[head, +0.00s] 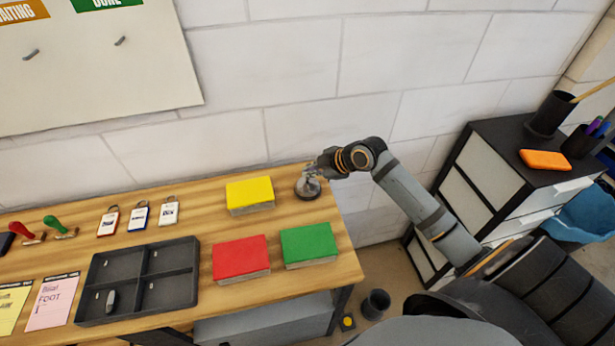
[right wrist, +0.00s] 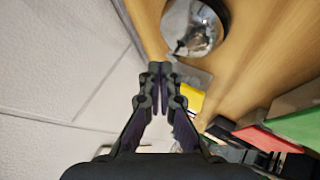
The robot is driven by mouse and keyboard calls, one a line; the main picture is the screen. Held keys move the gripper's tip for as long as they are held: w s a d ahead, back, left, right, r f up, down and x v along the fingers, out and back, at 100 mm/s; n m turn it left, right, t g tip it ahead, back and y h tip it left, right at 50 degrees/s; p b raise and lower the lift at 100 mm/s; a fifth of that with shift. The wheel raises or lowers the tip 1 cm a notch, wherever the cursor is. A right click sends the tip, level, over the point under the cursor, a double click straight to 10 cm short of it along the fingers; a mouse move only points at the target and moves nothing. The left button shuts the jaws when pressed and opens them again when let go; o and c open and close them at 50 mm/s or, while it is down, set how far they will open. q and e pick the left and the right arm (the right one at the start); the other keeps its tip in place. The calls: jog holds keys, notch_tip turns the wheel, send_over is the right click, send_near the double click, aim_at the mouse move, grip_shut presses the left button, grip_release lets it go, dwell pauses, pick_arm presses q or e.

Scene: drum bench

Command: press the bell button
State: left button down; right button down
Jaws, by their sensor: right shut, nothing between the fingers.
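The bell (head: 308,188) is a small round silver dome on a dark base at the back right corner of the wooden bench. It also shows in the right wrist view as a shiny dome (right wrist: 190,32) at the top, partly cut off by the frame. My right gripper (head: 310,171) is shut and empty, and in the head view its fingertips overlap the bell's upper part. In the right wrist view the closed fingertips (right wrist: 160,72) appear below and left of the bell. I cannot tell whether they touch it. My left gripper is not in view.
A yellow box (head: 250,193) lies left of the bell; red (head: 240,256) and green (head: 308,242) boxes lie in front. A dark divided tray (head: 191,272) is farther left. The white wall (head: 300,80) rises close behind. A black-and-white cabinet (head: 490,180) stands right.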

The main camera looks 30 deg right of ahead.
jog(key=shift+f, duration=0.4)
jog(key=shift+r, duration=0.15)
jog(key=shift+r+p, duration=0.55)
jog(key=shift+r, duration=0.3)
notch_tip(320, 180, up, 6)
jog(key=p, duration=0.5)
dwell(0.6)
